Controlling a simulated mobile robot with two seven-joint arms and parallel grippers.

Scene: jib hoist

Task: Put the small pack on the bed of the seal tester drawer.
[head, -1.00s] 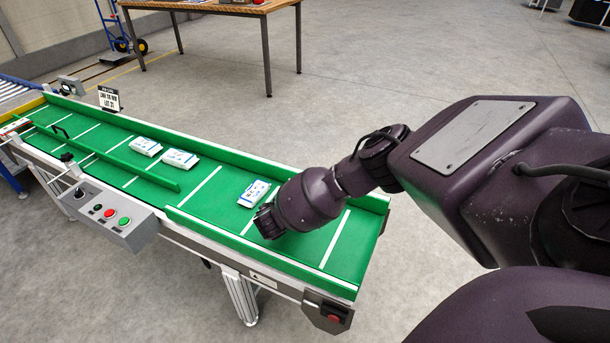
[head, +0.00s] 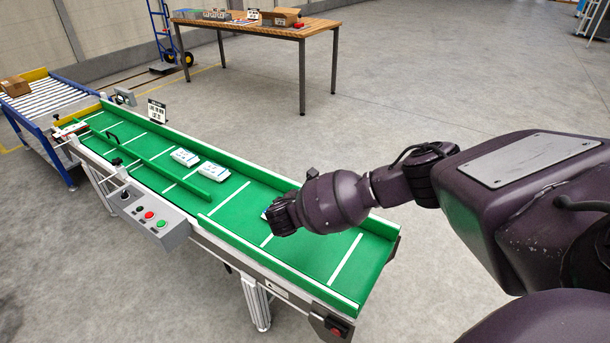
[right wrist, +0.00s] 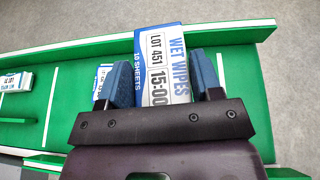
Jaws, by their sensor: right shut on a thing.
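The small pack (right wrist: 166,68) is a white and blue wet wipes pack marked LOT 451. In the right wrist view it sits between the two blue fingers of my right gripper (right wrist: 163,80), which is shut on it. In the head view my right gripper (head: 276,215) is over the green conveyor belt (head: 330,235) and hides nearly all of the pack. I cannot tell whether the pack is clear of the belt. My left gripper is not in view. I see nothing that I can identify as the seal tester drawer.
Two similar packs (head: 212,174) (head: 185,157) lie farther up the belt beside a green guide rail (head: 160,170). A control box (head: 150,217) with buttons hangs on the near side. A wooden table (head: 255,32) stands behind, with open floor to its right.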

